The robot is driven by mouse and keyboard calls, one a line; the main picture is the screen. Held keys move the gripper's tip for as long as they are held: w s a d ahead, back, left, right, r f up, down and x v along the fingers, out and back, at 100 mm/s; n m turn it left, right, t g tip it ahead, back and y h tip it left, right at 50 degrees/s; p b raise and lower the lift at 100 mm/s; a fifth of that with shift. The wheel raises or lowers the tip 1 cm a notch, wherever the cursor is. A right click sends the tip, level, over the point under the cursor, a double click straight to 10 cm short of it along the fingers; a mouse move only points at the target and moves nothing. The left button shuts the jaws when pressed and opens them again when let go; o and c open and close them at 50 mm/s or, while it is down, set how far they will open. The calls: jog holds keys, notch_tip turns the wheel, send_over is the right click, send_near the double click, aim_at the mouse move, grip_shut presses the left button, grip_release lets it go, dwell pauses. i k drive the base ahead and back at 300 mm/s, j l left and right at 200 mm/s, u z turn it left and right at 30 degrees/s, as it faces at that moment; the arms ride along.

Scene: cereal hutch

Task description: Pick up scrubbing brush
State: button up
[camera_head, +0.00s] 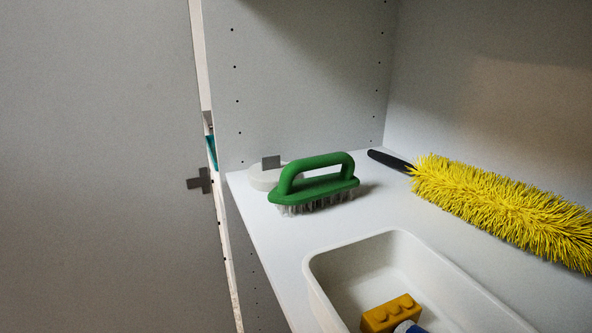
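The scrubbing brush (317,187) has a green body with a looped green handle and pale, clear-looking bristles. It stands bristles down on the white shelf (400,210), near the shelf's left edge, with its handle upward. My gripper is not in this view, so its place relative to the brush cannot be seen.
A round white object with a grey tab (264,176) sits just behind the brush. A yellow duster (500,205) with a black handle lies to the right. A white bin (318,275) holding a yellow brick (391,313) stands in front. A grey panel (95,170) fills the left.

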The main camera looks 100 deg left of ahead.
aim_at(290, 192)
jog(key=k+j+u, duration=0.1)
jog(key=u, duration=0.5)
jog(key=i+l+u, duration=0.1)
jog(key=u, duration=0.35)
jog(key=l+u, duration=0.2)
jog(key=u, duration=0.25)
jog(key=i+l+u, duration=0.1)
jog(key=u, duration=0.35)
jog(key=l+u, duration=0.25)
jog(key=u, duration=0.2)
